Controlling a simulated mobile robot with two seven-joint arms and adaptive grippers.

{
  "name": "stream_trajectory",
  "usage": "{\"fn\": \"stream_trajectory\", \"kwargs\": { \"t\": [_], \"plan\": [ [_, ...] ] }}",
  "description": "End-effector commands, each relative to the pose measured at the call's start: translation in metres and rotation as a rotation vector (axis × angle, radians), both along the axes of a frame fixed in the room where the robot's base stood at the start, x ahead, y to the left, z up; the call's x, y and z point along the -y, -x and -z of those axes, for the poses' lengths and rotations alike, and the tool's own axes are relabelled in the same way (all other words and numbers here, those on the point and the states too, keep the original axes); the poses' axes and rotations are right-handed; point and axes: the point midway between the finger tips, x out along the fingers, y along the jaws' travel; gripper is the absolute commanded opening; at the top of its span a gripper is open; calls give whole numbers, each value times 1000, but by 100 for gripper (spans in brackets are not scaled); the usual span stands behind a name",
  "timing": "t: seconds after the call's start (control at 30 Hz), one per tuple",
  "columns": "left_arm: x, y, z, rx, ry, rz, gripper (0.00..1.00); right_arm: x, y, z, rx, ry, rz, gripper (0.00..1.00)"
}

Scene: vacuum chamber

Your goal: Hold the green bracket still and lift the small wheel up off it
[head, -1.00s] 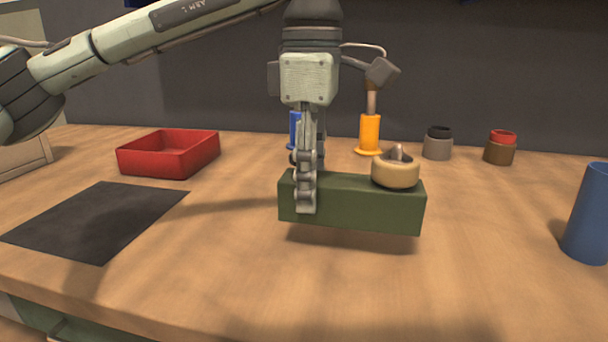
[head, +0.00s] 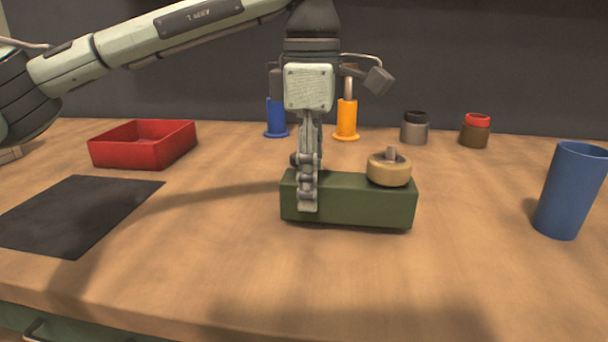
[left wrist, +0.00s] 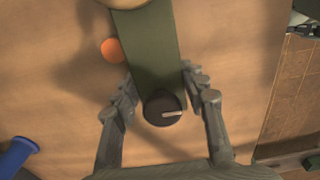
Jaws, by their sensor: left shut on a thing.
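The green bracket (head: 350,205) is a long block at the middle of the table, at or very close to its top. A tan wheel (head: 389,172) sits around a grey pin on its right end; its edge shows at the top of the left wrist view (left wrist: 118,3). My left gripper (head: 308,207) points down and is shut on the bracket's left part. In the left wrist view its fingers (left wrist: 159,100) lie along both sides of the bracket. A dark round piece with a pale pin (left wrist: 163,108) shows between them; the fingers mostly hide it in the head view. My right gripper is out of view.
A red tray (head: 118,157) and a black mat (head: 75,215) lie left. Blue (head: 276,130) and orange (head: 346,122) flanged stands and two small jars (head: 414,128) (head: 474,132) stand behind. A blue cup (head: 570,190) stands right. The table front is clear.

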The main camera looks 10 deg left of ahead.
Motion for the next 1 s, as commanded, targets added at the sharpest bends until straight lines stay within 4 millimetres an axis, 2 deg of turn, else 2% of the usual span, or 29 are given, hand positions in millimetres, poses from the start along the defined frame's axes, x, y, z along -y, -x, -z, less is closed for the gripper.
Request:
{"fn": "stream_trajectory", "kwargs": {
  "t": [1.0],
  "plan": [
    [5,-3,12,3,3,-1,0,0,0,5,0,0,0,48]
  ]
}}
